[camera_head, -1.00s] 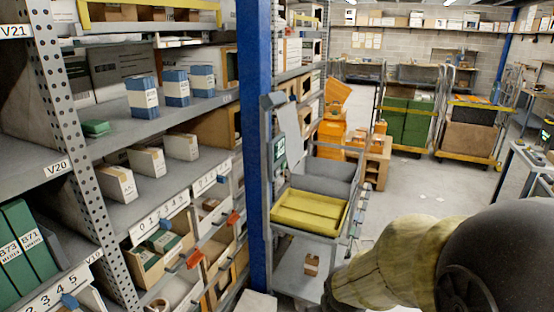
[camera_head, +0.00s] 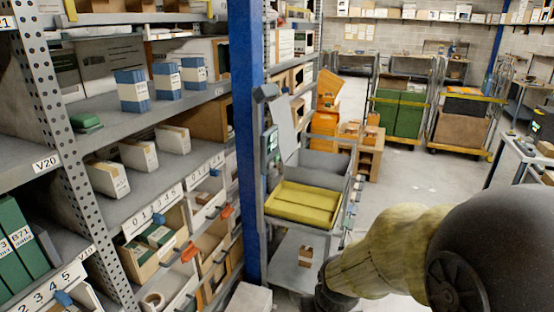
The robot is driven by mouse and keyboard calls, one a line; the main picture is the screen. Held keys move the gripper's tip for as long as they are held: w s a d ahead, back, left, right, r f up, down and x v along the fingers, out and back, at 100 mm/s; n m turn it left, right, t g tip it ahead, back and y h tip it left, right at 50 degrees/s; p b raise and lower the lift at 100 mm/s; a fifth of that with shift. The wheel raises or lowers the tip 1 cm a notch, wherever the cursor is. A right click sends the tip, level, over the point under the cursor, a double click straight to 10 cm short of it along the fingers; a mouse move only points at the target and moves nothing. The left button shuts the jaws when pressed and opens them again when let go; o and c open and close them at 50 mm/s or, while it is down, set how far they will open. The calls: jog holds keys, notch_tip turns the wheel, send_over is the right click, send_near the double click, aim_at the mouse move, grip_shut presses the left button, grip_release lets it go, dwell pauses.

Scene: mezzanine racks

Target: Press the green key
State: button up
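I cannot make out a green key for certain. A small dark device with a green-lit face (camera_head: 271,141) is fixed at the upper left of the grey cart (camera_head: 264,212), just right of the blue post. It is too small to tell any keys on it. A white sheet (camera_head: 285,127) hangs beside it. My arm comes in from the lower right and runs left towards the foot of the cart. My gripper is not visible, and the arm's dark end part is cut by the bottom edge.
A blue rack post (camera_head: 246,140) stands between the shelving on the left and the cart. The cart bears a yellow tray (camera_head: 303,203). A white box (camera_head: 249,298) is low by the post. Trolleys (camera_head: 465,125) stand at the back right. Floor (camera_head: 415,175) between is open.

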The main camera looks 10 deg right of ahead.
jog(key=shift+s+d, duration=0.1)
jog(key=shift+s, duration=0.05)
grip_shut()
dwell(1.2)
